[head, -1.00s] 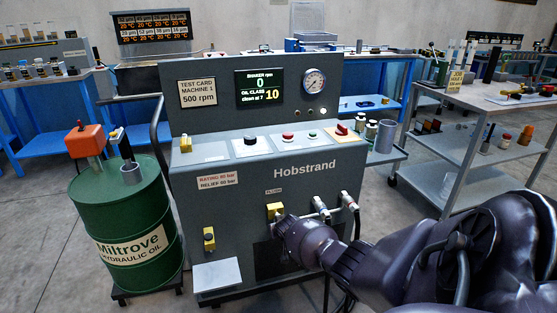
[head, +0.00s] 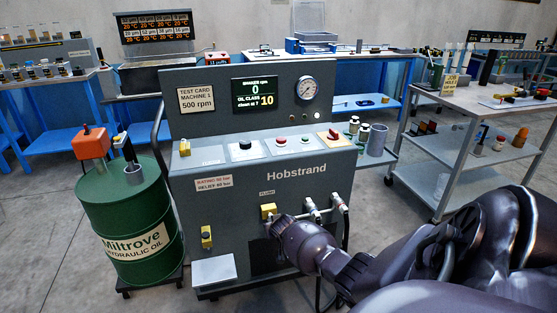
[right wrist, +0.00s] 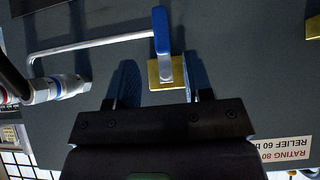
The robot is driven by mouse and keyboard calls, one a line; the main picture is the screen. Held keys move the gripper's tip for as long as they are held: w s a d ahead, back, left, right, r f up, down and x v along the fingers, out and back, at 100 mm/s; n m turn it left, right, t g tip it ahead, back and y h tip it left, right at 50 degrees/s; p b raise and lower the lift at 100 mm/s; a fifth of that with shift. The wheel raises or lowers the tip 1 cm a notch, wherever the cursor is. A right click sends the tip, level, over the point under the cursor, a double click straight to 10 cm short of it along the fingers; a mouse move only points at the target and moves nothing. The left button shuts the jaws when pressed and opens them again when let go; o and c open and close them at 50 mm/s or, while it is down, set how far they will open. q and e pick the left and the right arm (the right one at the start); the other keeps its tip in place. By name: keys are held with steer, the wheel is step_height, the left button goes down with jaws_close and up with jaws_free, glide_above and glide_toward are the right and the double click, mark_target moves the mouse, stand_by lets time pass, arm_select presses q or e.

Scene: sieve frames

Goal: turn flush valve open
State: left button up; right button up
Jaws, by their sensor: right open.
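The flush valve shows in the head view as a yellow block (head: 268,211) under a small FLUSH label, on the front of the grey Hobstrand machine (head: 300,190). In the right wrist view, its yellow plate (right wrist: 166,74) carries a blue lever (right wrist: 161,30) that points up in the picture. My right gripper (right wrist: 160,82) is open, its blue-padded fingers apart. The yellow plate shows between and just beyond them; contact cannot be told. In the head view my right wrist covers the lever and fingertips. My left gripper is not in view.
Hose fittings (head: 312,208) stick out just right of the valve, with a grey pipe (right wrist: 95,44) beside it in the right wrist view. Another yellow block (head: 207,237) is at lower left. A green oil drum (head: 130,215) stands left and a grey cart (head: 440,160) right.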

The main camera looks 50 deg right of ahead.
steer(key=p+v, duration=0.1)
steer(key=v, duration=0.1)
steer(key=shift+s+a+r, duration=0.2)
steer(key=shift+r, duration=0.1)
stand_by(0.4)
